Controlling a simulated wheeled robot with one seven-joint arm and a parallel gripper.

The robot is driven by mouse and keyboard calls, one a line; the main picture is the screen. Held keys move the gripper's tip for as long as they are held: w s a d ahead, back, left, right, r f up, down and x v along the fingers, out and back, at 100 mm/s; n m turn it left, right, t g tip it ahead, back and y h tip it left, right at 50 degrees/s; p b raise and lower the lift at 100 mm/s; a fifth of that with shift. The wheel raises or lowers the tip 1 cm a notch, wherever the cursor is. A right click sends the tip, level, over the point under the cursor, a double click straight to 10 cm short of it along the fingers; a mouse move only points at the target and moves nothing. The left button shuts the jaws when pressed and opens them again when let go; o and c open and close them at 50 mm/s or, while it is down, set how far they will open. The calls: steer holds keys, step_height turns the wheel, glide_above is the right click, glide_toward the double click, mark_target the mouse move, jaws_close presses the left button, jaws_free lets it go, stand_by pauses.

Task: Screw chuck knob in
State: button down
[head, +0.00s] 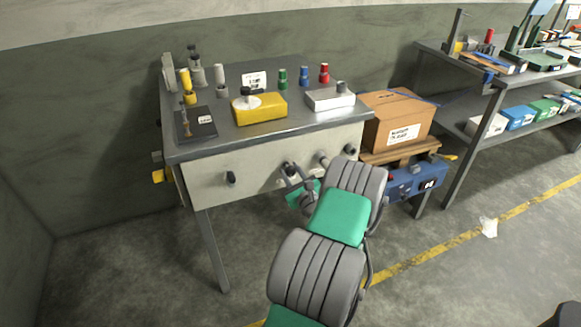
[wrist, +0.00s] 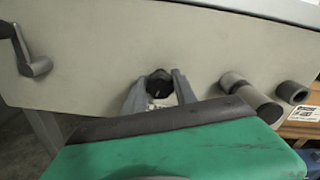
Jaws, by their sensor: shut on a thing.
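A dark round knob (wrist: 159,83), likely the chuck knob, is on the pale front panel (wrist: 120,45) of the workbench. It sits between the two grey fingers of my gripper (wrist: 159,88) in the wrist view. The fingers are shut on the knob from both sides. In the head view my gripper (head: 291,172) is at the middle of the front panel (head: 262,162), with the knob small and partly hidden by the fingers. I cannot tell how deep the knob sits in the panel.
A crank handle (wrist: 32,60) is left of the knob, and grey cylindrical fittings (wrist: 250,97) stick out to its right. The bench top holds a yellow box (head: 262,110), a white box (head: 328,101) and bottles. A cardboard box (head: 393,122) stands right of the bench.

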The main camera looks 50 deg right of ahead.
steer(key=m+p, duration=0.3)
steer(key=m, duration=0.2)
steer(key=shift+s+m, duration=0.1)
steer(key=shift+m, duration=0.2)
steer(key=m+p, duration=0.2)
steer(key=m, duration=0.2)
steer(key=shift+f+m, duration=0.1)
steer(key=shift+m, duration=0.2)
steer(key=m+p, duration=0.2)
steer(key=m, duration=0.3)
steer(key=shift+a, duration=0.1)
steer(key=m+p, duration=0.2)
steer(key=p, duration=0.1)
steer(key=shift+m, duration=0.3)
steer(key=shift+f+m+p, duration=0.1)
steer(key=shift+m+p, duration=0.2)
steer(key=shift+f, duration=0.1)
steer(key=c, duration=1.4)
jaws_free()
steer(key=o, duration=0.4)
steer(key=shift+r, duration=0.25)
